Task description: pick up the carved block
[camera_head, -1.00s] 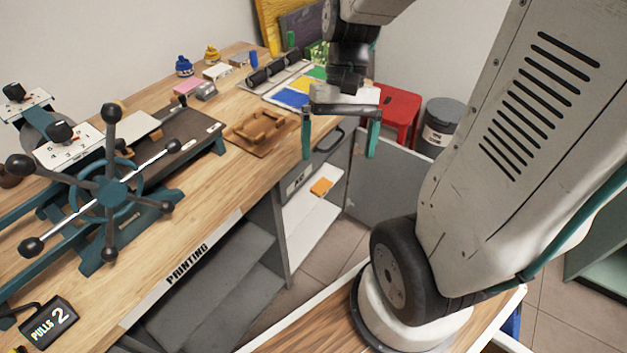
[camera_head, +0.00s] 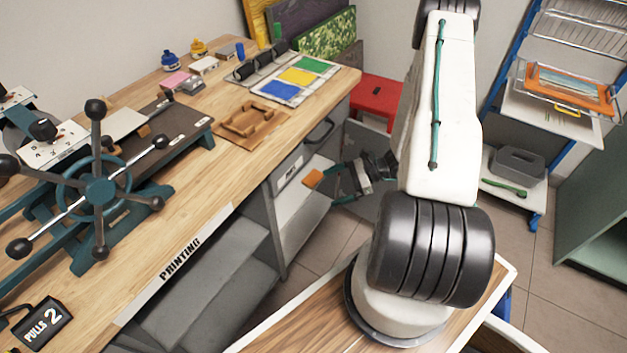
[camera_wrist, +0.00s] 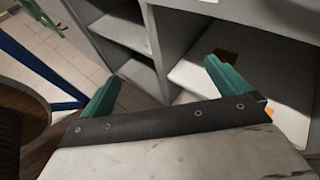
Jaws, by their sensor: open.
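A small orange block (camera_head: 314,178), which looks like the carved block, lies on the white shelf inside the open grey cabinet under the workbench. Its carving is too small to make out. My gripper (camera_head: 333,190) is in front of the cabinet opening, just right of the block, turned sideways towards it. Its teal fingers are apart with nothing seen between them. In the wrist view my gripper (camera_wrist: 160,78) faces the cabinet. There a sliver of orange (camera_wrist: 269,113) shows at the gripper's right edge, mostly hidden. A dark brown patch on the shelf beyond the right finger is unclear.
The workbench (camera_head: 200,185) above the shelf carries a press wheel (camera_head: 95,188), a wooden tray (camera_head: 250,125) and ink colours. A drawer handle (camera_head: 320,132) juts out over the opening. A red stool (camera_head: 375,98) and a blue-framed rack (camera_head: 535,190) stand beyond.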

